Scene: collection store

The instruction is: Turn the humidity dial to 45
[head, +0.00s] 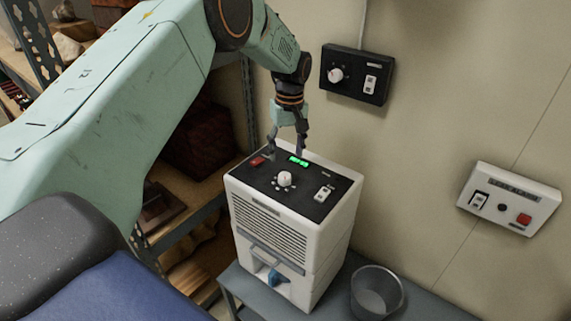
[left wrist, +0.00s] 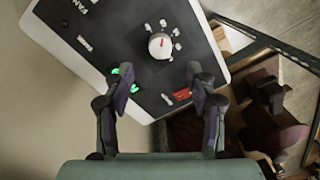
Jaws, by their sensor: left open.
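The humidity dial (head: 284,178) is a white round knob on the black top panel of a white dehumidifier (head: 290,230). In the left wrist view the dial (left wrist: 160,46) has a red pointer mark and a ring of white dots or numbers too small to read. A green lit display (head: 298,161) sits behind the dial, partly hidden by a finger in the left wrist view. My left gripper (head: 287,153) is open and empty above the rear of the panel, apart from the dial. In the left wrist view its fingers (left wrist: 160,95) point towards the dial. My right gripper is not in view.
A black wall box (head: 355,75) with another knob and a white wall box (head: 510,199) hang nearby. A metal bucket (head: 377,292) stands right of the dehumidifier. Shelving stands left.

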